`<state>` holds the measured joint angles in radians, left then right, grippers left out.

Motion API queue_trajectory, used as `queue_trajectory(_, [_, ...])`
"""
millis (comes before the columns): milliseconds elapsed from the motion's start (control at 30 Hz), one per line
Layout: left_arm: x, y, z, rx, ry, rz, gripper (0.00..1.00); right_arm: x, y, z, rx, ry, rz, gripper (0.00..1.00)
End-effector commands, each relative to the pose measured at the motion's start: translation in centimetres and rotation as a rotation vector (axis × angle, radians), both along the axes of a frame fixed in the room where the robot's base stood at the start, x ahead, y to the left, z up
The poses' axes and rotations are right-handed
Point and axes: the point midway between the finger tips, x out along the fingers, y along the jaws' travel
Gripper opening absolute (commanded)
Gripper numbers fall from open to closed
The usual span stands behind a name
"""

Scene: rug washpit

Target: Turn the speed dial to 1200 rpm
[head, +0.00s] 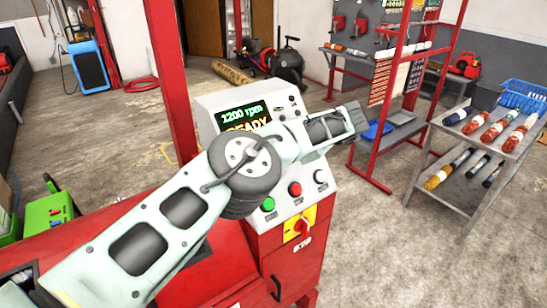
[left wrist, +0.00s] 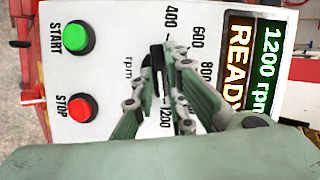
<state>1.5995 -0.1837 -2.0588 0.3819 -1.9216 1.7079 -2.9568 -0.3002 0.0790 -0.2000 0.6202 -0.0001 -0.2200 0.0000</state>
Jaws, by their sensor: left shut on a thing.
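The speed dial's dark knob (left wrist: 158,62) is between the fingers of my left gripper (left wrist: 166,62), which is shut on it in the left wrist view. Printed numbers 400, 600, 800 and 1200 ring the dial; part of the scale is hidden by the fingers. The display (left wrist: 252,60) reads 1200 rpm and READY. In the head view my left arm crosses in front of the control panel (head: 331,198) and hides the dial and my fingertips. The display (head: 243,116) also shows 1200 rpm there. My right gripper is not in view.
A green START button (left wrist: 77,37) and a red STOP button (left wrist: 82,107) sit beside the dial. A red-and-yellow switch (head: 299,226) is lower on the red cabinet. A red post (head: 170,80) stands behind my arm.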

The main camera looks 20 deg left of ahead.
Motion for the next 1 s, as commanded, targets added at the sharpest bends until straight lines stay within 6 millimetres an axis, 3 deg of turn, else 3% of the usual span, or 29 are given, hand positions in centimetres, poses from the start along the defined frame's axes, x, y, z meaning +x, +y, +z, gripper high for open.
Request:
queue_trajectory(233, [-0.19,-0.09,-0.32,-0.002,0.010,0.000,0.00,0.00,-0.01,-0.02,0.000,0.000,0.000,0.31])
queue_trajectory(267, [-0.19,-0.09,-0.32,-0.002,0.010,0.000,0.14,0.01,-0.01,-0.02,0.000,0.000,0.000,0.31])
queue_trajectory(467, [-0.13,-0.03,-0.24,-0.001,0.007,0.000,0.31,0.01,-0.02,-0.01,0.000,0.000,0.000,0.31])
queue_trajectory(1000, [-0.03,0.03,0.07,-0.009,-0.009,0.012,0.31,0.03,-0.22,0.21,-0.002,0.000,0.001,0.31])
